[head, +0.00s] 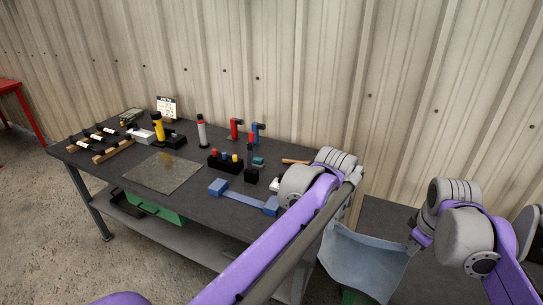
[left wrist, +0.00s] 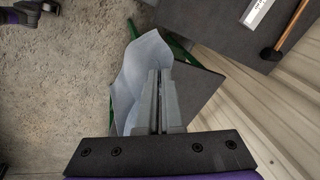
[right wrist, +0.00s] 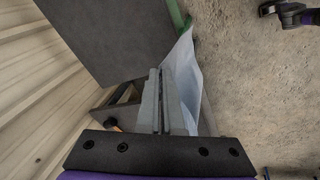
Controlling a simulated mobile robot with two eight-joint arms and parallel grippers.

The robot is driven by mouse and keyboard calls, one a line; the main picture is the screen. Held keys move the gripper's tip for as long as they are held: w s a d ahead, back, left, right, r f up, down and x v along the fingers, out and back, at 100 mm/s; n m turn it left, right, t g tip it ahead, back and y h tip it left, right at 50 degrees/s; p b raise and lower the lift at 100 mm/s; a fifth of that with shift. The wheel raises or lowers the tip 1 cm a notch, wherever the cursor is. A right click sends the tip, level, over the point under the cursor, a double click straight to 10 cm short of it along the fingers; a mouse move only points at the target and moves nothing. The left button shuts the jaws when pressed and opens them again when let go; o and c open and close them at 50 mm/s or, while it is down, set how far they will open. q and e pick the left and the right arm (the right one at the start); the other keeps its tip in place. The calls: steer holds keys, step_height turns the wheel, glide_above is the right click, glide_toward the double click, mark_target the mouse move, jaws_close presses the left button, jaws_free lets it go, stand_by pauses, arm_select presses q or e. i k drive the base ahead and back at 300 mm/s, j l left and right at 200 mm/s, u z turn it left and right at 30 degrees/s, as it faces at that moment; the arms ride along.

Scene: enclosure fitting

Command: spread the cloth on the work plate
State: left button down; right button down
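The light blue cloth (head: 365,262) hangs between my two grippers, sagging in the middle, to the right of the long workbench. My left gripper (left wrist: 160,73) is shut on one upper corner; the cloth (left wrist: 143,72) drapes past its fingers in the left wrist view. My right gripper (head: 412,246) is shut on the other upper corner; its fingers (right wrist: 162,72) show against the cloth (right wrist: 184,72) in the right wrist view. The work plate, apparently the flat tan-grey square (head: 160,174), lies bare on the bench. My left arm hides its gripper in the head view.
The dark workbench (head: 205,208) carries a blue bar-shaped part (head: 243,198), a black holder (head: 225,163) with coloured pegs, upright bottles and tools at the back. A second dark surface (head: 385,215) stands at right. A corrugated wall (head: 300,70) is behind.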

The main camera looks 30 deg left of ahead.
mark_target(163, 173)
steer(key=i+j, duration=0.1)
steer(key=j, duration=1.1)
steer(key=i+j, duration=0.15)
steer(key=j, duration=1.05)
steer(key=i+j, duration=0.15)
steer(key=j, duration=0.45)
steer(key=i+j, duration=0.1)
steer(key=j, duration=0.55)
